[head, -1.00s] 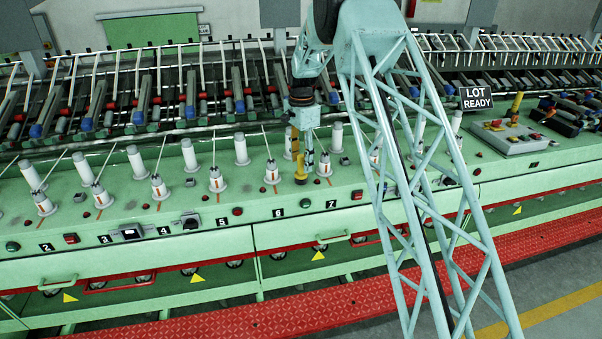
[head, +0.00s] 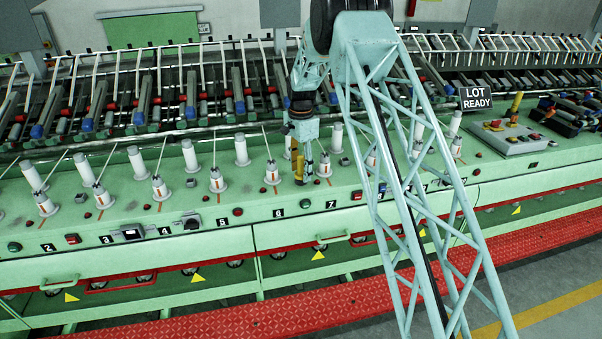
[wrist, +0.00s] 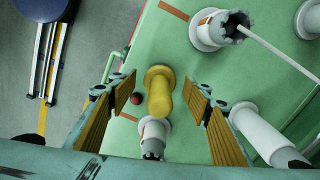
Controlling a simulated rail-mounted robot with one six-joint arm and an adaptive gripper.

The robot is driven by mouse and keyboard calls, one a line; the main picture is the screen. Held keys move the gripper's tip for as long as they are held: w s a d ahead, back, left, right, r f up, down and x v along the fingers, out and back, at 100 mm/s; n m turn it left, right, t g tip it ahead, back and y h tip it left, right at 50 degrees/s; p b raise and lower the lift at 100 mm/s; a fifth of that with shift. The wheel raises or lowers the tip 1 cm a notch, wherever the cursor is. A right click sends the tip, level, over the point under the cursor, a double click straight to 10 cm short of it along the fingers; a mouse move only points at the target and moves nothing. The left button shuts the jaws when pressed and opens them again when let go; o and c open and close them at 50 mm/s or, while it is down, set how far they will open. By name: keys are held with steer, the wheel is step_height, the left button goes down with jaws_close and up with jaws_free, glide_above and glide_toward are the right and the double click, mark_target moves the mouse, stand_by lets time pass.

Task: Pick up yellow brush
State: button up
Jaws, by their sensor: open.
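The yellow brush (head: 299,170) stands on the green machine deck near label 6 in the head view. In the wrist view the yellow brush (wrist: 159,95) lies between the fingers, its rounded end toward the top. My gripper (head: 302,160) is open over it, pointing down, and partly hides it in the head view. In the wrist view my gripper (wrist: 158,80) has one finger on each side of the brush, with a visible gap on both sides. How far the fingertips are above the deck is hard to tell.
A white bobbin on a spindle (wrist: 153,130) and a red knob (wrist: 135,98) are close to the brush. More white bobbins (wrist: 262,138) stand to the right. A control box (head: 510,137) with a yellow upright object (head: 517,105) stands far right. A red walkway (head: 300,312) runs in front.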

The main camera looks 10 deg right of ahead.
steer(key=shift+f, duration=1.05)
steer(key=c, duration=0.9)
